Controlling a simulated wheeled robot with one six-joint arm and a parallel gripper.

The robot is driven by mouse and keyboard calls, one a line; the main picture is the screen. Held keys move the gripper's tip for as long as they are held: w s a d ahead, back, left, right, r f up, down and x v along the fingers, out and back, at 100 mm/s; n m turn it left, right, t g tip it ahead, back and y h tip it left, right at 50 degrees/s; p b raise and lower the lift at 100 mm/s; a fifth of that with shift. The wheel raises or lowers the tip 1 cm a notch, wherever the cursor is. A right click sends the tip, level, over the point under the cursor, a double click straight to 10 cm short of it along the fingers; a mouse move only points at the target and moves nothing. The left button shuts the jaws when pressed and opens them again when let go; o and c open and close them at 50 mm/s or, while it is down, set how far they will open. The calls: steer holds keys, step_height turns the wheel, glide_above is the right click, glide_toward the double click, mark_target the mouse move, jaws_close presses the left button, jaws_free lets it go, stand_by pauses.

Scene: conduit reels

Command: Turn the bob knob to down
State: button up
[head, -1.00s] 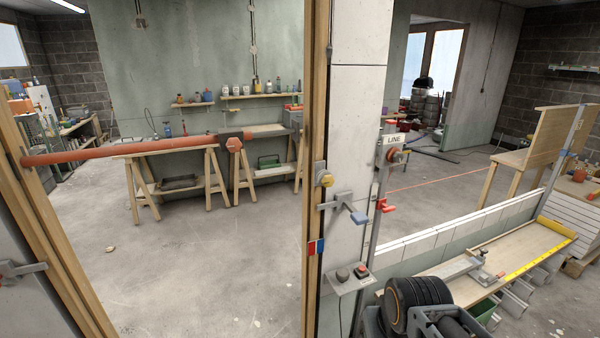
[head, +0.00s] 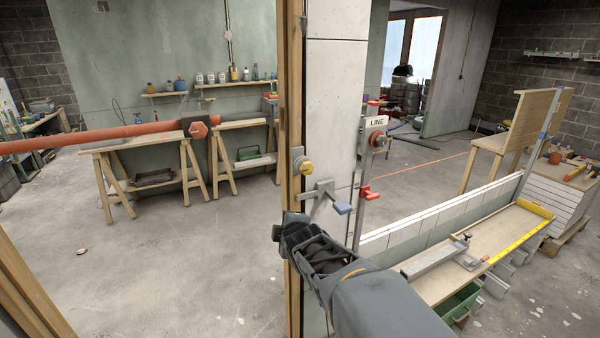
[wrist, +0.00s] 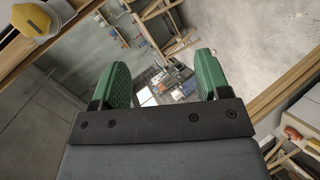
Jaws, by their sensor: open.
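A small yellow knob (head: 305,167) sits on a grey plate on the wooden door post. No label reading "bob" is legible, so I cannot tell for sure that it is the bob knob. In the wrist view a yellow knob (wrist: 32,20) on a pale round base shows at the top left corner, partly cut off. My gripper (wrist: 163,78) is open, its green pads apart with nothing between them. In the head view my arm's end is below the yellow knob, in front of the post, and its fingertips cannot be made out.
A grey clamp with a blue handle (head: 343,207) juts out just below the knob. To the right are a pole with a red clamp (head: 367,192) and a LINE sign (head: 377,122). A long orange pipe (head: 90,136) crosses the opening at left.

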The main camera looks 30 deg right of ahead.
steer(key=w+d+r+n+t+h+b, duration=0.1)
steer(key=w+d+n+t+h+b, duration=0.1)
steer(key=d+n+t, duration=0.35)
steer(key=n+t+y+b, duration=0.2)
steer(key=n+t, duration=0.3)
steer(key=n, duration=1)
glide_toward(308, 171)
steer(key=p+x, duration=0.4)
steer(key=x, duration=0.8)
steer(key=shift+w+d+r, duration=0.1)
steer(key=shift+w+r, duration=0.15)
steer(key=c, duration=0.9)
steer(key=shift+f, duration=0.1)
steer(key=shift+f+b, duration=0.1)
steer(key=shift+b, duration=0.25)
